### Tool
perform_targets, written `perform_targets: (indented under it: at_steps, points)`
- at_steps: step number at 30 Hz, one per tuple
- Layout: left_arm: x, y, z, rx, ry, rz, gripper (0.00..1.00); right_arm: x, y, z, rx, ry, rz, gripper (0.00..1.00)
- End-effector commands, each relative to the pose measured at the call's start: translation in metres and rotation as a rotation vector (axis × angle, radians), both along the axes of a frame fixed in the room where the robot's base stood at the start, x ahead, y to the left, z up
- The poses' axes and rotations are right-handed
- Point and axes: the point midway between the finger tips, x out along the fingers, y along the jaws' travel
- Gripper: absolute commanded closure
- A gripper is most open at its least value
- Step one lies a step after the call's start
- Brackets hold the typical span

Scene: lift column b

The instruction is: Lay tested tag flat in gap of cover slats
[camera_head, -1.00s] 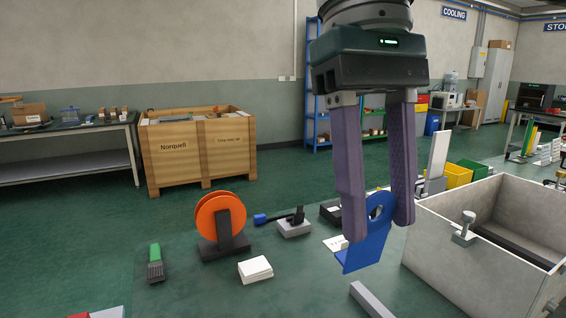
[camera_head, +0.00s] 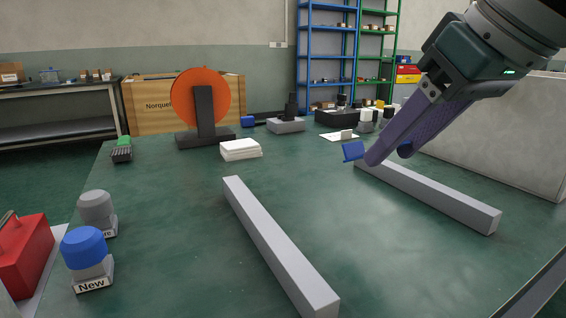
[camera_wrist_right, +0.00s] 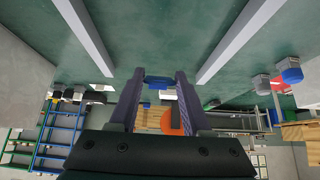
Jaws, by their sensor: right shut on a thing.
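The blue tag (camera_head: 353,151) is held by my right gripper (camera_head: 375,158), which is shut on it. In the right wrist view the tag (camera_wrist_right: 159,82) sits between the two fingertips (camera_wrist_right: 158,76). Two long grey cover slats lie on the green table: the left slat (camera_head: 280,245) and the right slat (camera_head: 430,192), with a wide bare gap between them. In the head view the tag and fingertips appear by the far end of the right slat. Their height over the table is hard to tell. The fingers hide part of the tag. My left gripper is not in view.
A grey bin wall (camera_head: 500,135) stands right of the slats. An orange reel (camera_head: 201,97), a white stack (camera_head: 241,150) and a brush (camera_head: 122,150) stand behind. Blue-capped (camera_head: 84,247) and grey-capped (camera_head: 97,208) items and a red box (camera_head: 22,255) are front left.

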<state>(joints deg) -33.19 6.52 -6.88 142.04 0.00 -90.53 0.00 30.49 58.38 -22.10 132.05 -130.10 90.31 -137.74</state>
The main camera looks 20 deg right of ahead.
Motion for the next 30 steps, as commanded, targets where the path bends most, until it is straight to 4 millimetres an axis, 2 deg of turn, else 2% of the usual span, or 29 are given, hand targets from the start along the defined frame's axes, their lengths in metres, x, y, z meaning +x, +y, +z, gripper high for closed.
perform_targets:
  at_steps: [1, 8, 21, 30]
  points:
    - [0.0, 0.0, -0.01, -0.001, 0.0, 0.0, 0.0, 0.0, -0.002, -0.007, 0.002, -0.013, -0.001, 1.0]
    - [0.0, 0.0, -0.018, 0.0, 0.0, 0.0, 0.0, 0.0, -0.004, -0.013, 0.004, -0.029, -0.001, 1.0]
    - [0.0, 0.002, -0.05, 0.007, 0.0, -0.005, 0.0, 0.0, -0.004, -0.059, 0.005, -0.027, -0.001, 1.0]
    - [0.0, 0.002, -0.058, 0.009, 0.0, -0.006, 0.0, 0.001, -0.004, -0.072, 0.005, -0.028, -0.002, 1.0]
